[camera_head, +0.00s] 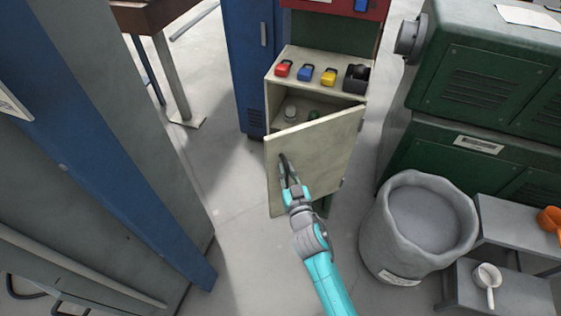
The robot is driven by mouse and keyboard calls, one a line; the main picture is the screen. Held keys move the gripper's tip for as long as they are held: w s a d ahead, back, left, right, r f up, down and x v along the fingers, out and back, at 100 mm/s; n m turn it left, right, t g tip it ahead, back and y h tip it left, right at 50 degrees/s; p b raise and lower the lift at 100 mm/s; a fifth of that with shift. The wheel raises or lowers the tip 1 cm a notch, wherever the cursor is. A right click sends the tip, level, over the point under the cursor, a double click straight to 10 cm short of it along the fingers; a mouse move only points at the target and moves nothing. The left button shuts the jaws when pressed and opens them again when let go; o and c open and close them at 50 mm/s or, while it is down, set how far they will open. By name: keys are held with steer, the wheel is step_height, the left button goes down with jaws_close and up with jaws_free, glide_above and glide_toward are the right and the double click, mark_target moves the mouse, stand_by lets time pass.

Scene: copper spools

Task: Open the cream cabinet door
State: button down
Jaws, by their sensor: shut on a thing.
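The cream cabinet (273,92) stands in the upper middle of the head view. Its cream door (325,150) is hinged on the right and stands partly open, swung out toward me. Through the gap above the door I see part of the inside, with a pale round item (291,112) and a small green item (313,114). My gripper (287,167) is at the left part of the door's front face, shut on the dark door handle (284,160). The fingers hide part of the handle.
Red (283,68), blue (305,72) and yellow (329,76) items and a black dispenser (356,78) sit on the cabinet top. A grey bin (418,225) stands right of my arm. A blue locker (252,60) stands behind left. Floor left of the door is clear.

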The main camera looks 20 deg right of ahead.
steer(key=shift+s+d, duration=0.15)
steer(key=shift+s, duration=0.3)
steer(key=c, duration=1.2)
jaws_free()
steer(key=s, duration=1.2)
steer(key=shift+a, duration=0.25)
